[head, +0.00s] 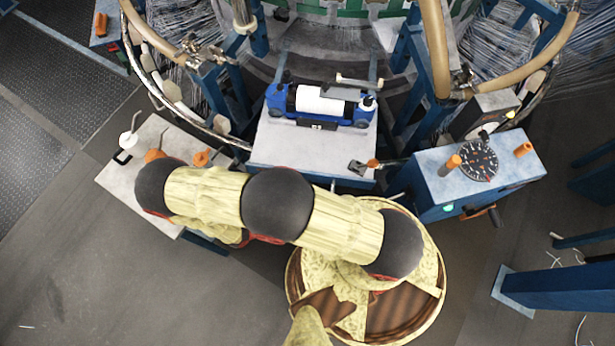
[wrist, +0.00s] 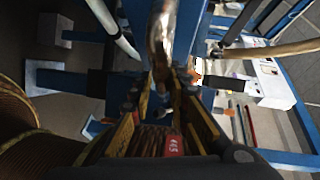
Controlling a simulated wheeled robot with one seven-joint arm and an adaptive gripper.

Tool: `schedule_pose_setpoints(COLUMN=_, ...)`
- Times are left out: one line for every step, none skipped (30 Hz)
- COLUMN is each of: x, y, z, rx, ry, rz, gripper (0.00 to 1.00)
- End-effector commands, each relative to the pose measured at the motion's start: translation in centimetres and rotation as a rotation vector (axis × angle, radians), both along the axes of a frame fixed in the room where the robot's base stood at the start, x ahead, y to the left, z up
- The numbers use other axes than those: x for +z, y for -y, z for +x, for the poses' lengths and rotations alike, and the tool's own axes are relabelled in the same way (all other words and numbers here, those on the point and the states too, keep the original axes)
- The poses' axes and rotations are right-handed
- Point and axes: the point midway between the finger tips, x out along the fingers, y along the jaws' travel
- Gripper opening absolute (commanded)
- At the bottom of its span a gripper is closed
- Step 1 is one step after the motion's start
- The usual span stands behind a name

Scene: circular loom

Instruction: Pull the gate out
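My gripper (wrist: 160,86) shows in the wrist view, with dark, yellow-edged fingers converging towards their tips. A shiny metal bar (wrist: 160,38) comes down from the top of that view to the fingertips. I cannot tell whether the fingers touch it or have closed on it. A small red tag (wrist: 174,145) lies between the finger bases. In the head view my arm covers the area in front of the loom, and my gripper is hidden. I cannot identify the gate with certainty in either view; the metal bar may or may not be part of it.
A blue roll device (head: 321,104) sits on a pale central table (head: 285,150). A grey side table (head: 118,176) stands left. A blue control box (head: 440,185) with a black dial (head: 478,161) stands right. Blue posts crowd the wrist view. Open floor (head: 90,285) lies front left.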

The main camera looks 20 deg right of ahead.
Motion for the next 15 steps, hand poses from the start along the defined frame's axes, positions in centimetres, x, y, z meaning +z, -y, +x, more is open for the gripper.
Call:
schedule_pose_setpoints(x=-0.05, y=-0.02, z=0.00, rx=0.001, ry=0.000, rz=0.000, gripper=0.18)
schedule_pose_setpoints(x=-0.04, y=-0.01, z=0.00, rx=0.001, ry=-0.001, rz=0.000, gripper=0.20)
schedule_pose_setpoints(x=-0.02, y=0.00, z=0.02, rx=0.001, ry=-0.001, rz=-0.001, gripper=0.22)
schedule_pose_setpoints(x=-0.01, y=0.02, z=0.02, rx=0.001, ry=-0.001, rz=-0.001, gripper=0.24)
schedule_pose_setpoints(x=0.00, y=0.02, z=0.04, rx=0.002, ry=0.000, rz=-0.002, gripper=0.26)
schedule_pose_setpoints(x=0.02, y=0.04, z=0.04, rx=0.003, ry=-0.001, rz=-0.002, gripper=0.28)
schedule_pose_setpoints(x=0.03, y=0.05, z=0.04, rx=0.003, ry=-0.001, rz=-0.003, gripper=0.30)
schedule_pose_setpoints(x=0.04, y=0.05, z=0.05, rx=0.003, ry=-0.001, rz=-0.003, gripper=0.31)
schedule_pose_setpoints(x=0.05, y=0.05, z=0.05, rx=0.003, ry=-0.001, rz=-0.003, gripper=0.32)
schedule_pose_setpoints(x=0.06, y=0.06, z=0.05, rx=0.003, ry=-0.002, rz=-0.003, gripper=0.32)
schedule_pose_setpoints(x=0.06, y=0.06, z=0.06, rx=0.003, ry=-0.002, rz=-0.004, gripper=0.32)
schedule_pose_setpoints(x=0.07, y=0.06, z=0.06, rx=0.004, ry=-0.002, rz=-0.004, gripper=0.32)
schedule_pose_setpoints(x=0.07, y=0.07, z=0.07, rx=0.004, ry=-0.002, rz=-0.004, gripper=0.32)
schedule_pose_setpoints(x=0.08, y=0.07, z=0.07, rx=0.004, ry=-0.002, rz=-0.004, gripper=0.32)
schedule_pose_setpoints(x=0.08, y=0.07, z=0.07, rx=0.004, ry=-0.002, rz=-0.004, gripper=0.32)
